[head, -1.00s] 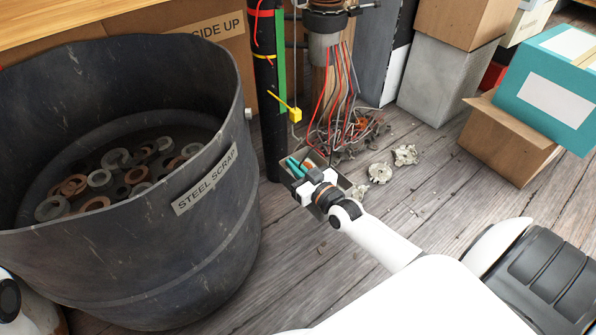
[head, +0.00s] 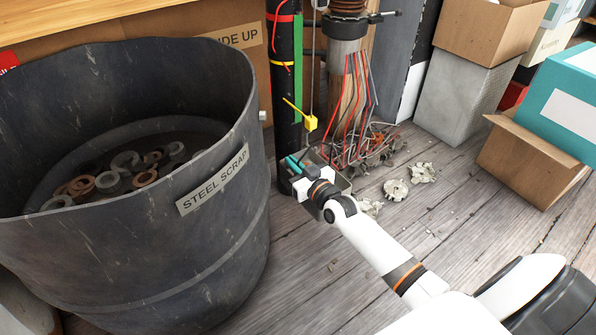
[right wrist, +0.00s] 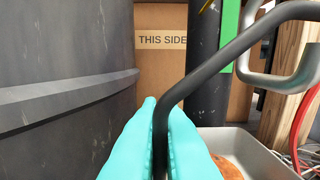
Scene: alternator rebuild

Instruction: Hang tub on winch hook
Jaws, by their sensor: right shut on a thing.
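The tub is a small grey metal tray-like tub (head: 344,183) with a black bar handle (right wrist: 205,73). It sits low near the floor in the head view, and its grey rim (right wrist: 285,165) shows in the right wrist view with an orange-brown piece inside. My right gripper (head: 305,165) is shut on the handle; its teal fingers (right wrist: 160,140) clasp the bar. The winch hook (right wrist: 282,87), grey metal, hangs at the upper right of the wrist view, close to the handle. The bar crosses in front of it; I cannot tell whether they touch. A yellow block (head: 310,122) hangs above the tub. My left gripper is out of view.
A large dark scrap bin (head: 150,250) labelled STEEL SCRAP stands close on the left. A black post (head: 284,90) and a wooden post with red wires (head: 350,130) stand behind the tub. Pale broken pieces (head: 396,190) lie right of it. Boxes (head: 530,160) stand farther right.

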